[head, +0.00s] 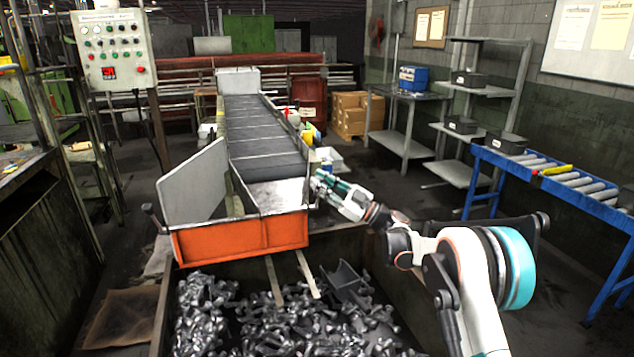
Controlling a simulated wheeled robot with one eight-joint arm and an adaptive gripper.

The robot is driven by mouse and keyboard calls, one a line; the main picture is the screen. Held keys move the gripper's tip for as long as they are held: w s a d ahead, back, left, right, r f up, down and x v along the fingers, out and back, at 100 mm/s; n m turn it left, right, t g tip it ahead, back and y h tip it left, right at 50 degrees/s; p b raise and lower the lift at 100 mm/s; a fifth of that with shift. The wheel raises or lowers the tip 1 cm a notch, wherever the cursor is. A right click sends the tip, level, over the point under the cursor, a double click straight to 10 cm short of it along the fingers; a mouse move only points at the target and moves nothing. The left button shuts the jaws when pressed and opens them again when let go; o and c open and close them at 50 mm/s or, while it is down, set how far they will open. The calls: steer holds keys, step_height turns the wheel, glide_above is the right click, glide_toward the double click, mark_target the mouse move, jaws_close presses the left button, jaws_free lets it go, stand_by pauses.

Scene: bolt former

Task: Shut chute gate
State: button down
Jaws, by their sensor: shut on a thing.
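The chute (268,140) runs from the back toward me and ends above a bin of bolts. An orange panel (240,238) spans its front end, with a small dark lever at its left end. A grey plate (195,185) stands upright along the chute's left side. I cannot tell for sure which of these is the gate. My gripper (316,179) is at the right side of the chute's lower end, level with its rim. It is shut on a small part there, which the fingers mostly hide.
The bin (160,305) below holds many loose bolts (290,325) and two pale strips. A control box (112,48) stands at the left. A blue roller conveyor (560,178) and shelving (490,85) stand at the right. The floor between chute and conveyor is partly open.

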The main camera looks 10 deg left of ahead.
steer(key=shift+s+d+f+n+g+y+b, duration=0.3)
steer(key=shift+d+f+n+g+y, duration=0.15)
steer(key=shift+d+n, duration=0.2)
steer(key=shift+f, duration=0.15)
steer(key=c, duration=1.7)
jaws_free()
steer(key=o, duration=0.3)
steer(key=shift+d, duration=0.2)
steer(key=shift+s+a, duration=0.1)
steer(key=shift+a, duration=0.1)
steer(key=v, duration=1.2)
